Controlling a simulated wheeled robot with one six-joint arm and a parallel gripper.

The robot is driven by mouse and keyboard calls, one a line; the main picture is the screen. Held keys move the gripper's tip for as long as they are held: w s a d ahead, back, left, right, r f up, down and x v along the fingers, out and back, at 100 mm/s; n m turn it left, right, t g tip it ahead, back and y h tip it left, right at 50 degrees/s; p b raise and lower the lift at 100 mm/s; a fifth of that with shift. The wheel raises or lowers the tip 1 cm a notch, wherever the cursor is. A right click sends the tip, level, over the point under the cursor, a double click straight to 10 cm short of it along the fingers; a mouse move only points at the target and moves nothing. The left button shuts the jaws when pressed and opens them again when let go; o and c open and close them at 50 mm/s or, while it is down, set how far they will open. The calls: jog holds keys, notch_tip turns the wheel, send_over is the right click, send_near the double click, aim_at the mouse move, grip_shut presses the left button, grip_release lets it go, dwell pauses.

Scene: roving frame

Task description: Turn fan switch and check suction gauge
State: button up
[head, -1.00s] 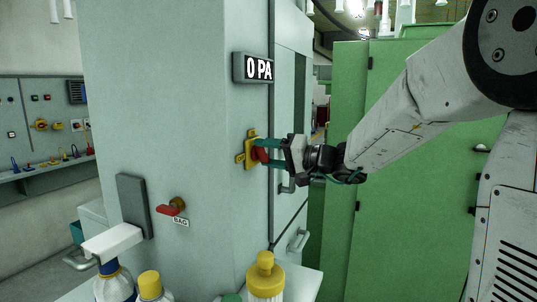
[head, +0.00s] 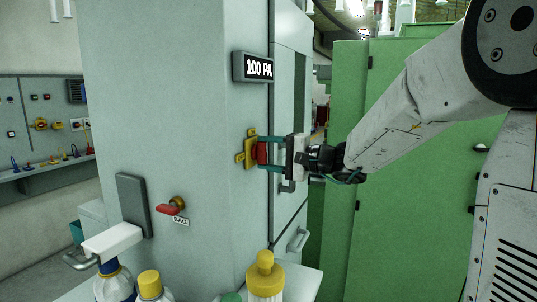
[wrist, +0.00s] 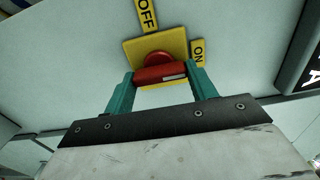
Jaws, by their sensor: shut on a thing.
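The fan switch is a red knob (wrist: 160,72) on a yellow plate (wrist: 128,50), fixed to the side of the pale grey cabinet. In the wrist view, an OFF label (wrist: 147,14) and an ON label (wrist: 198,52) stand beside the plate. My gripper (head: 264,153) is shut on the red knob, one teal finger at each end of its bar. In the wrist view, a pale mark on the bar lies toward the ON label's side. The suction gauge (head: 259,68) is a dark display above the switch and reads 100 PA.
A red handle (head: 171,209) with a BAG label sits lower left on the cabinet. Bottles with yellow caps (head: 265,277) stand below on a ledge. Green cabinets (head: 405,150) stand behind my arm. A panel with switches (head: 42,125) is on the far left wall.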

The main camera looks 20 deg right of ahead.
dwell(0.3)
jog(key=o, duration=1)
jog(key=v, duration=0.8)
